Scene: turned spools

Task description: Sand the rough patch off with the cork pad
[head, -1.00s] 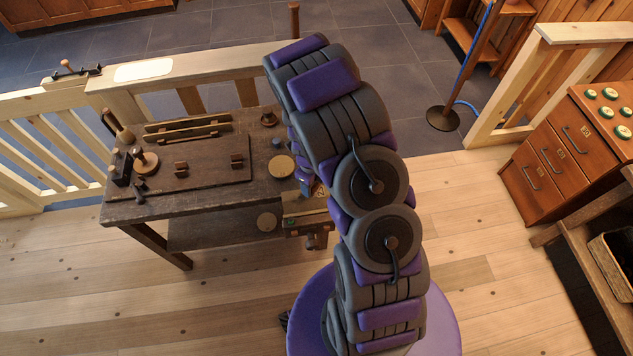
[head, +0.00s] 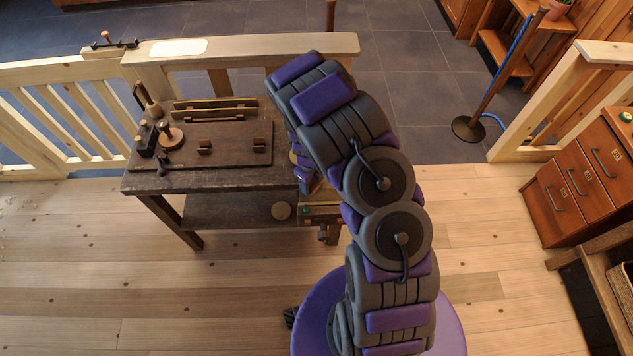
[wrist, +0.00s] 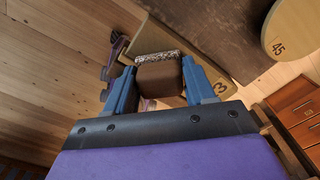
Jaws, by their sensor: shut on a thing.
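In the wrist view, the blue fingers of my gripper (wrist: 159,70) are shut on a brown block with a speckled far edge, which I take for the cork pad (wrist: 160,76). A pale wooden piece (wrist: 165,42) shows just beyond the pad; I cannot tell if they touch. In the head view, my arm hides most of my gripper and the pad. A vise (head: 325,215) is on the right end of the dark workbench (head: 165,184), with a small green spot (head: 305,210) on it. I cannot make out the rough patch in any view.
A pale round disc marked 45 (wrist: 291,28) is at the wrist view's upper right. Handled tools and a mallet (head: 150,103) stand on the bench's left. A wooden railing (head: 250,48) runs behind it. A drawer chest (head: 585,185) stands right. Floor in front is open.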

